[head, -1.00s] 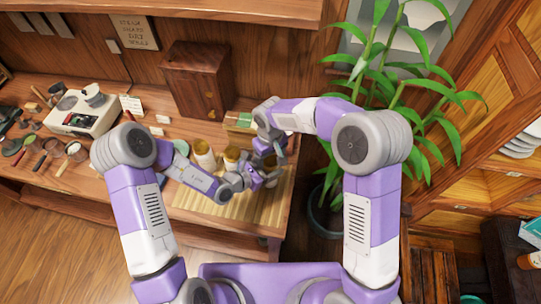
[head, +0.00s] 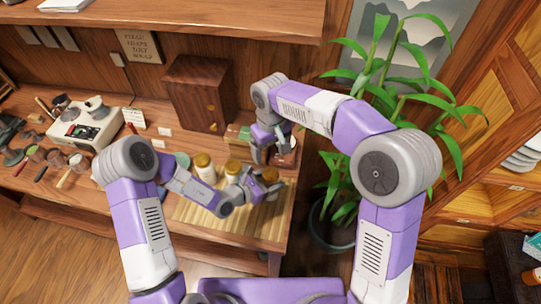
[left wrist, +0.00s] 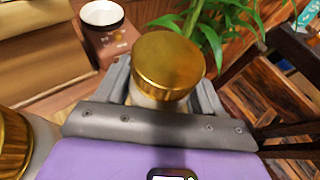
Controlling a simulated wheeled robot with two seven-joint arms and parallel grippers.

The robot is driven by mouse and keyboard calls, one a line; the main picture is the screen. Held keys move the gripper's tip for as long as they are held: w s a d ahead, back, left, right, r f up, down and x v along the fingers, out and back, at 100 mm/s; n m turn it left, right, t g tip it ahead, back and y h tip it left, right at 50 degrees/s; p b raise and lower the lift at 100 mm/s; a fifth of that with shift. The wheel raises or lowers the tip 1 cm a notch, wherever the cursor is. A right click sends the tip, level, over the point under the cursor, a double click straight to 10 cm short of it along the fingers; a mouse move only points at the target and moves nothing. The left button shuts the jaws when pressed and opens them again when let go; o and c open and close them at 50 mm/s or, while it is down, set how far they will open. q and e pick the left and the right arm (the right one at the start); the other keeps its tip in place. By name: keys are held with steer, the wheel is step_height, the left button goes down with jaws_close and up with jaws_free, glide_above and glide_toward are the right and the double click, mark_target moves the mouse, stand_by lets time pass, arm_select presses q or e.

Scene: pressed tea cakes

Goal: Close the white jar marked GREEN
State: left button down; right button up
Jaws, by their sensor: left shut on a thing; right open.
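Three pale jars with gold lids stand along the bamboo mat in the head view: a left jar (head: 204,167), a middle jar (head: 232,172) and a right jar (head: 271,190). My left gripper (head: 264,188) is shut on the right jar. In the left wrist view my left gripper (left wrist: 165,100) has a finger on each side of this jar's body (left wrist: 150,101), below its gold lid (left wrist: 168,66). The lid sits on top and hides the mouth. No GREEN mark is readable. My right gripper (head: 266,155) is open, behind the held jar.
Another gold lid (left wrist: 14,142) is close on the left. A wooden cabinet (head: 198,95) stands at the back. The mat's front (head: 225,225) is clear.

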arm_select(q)
steer(key=shift+c, duration=0.3)
jaws_free()
steer(key=v, duration=0.7)
steer(key=shift+s+a, duration=0.2)
steer(key=shift+a, duration=0.05)
stand_by(0.4)
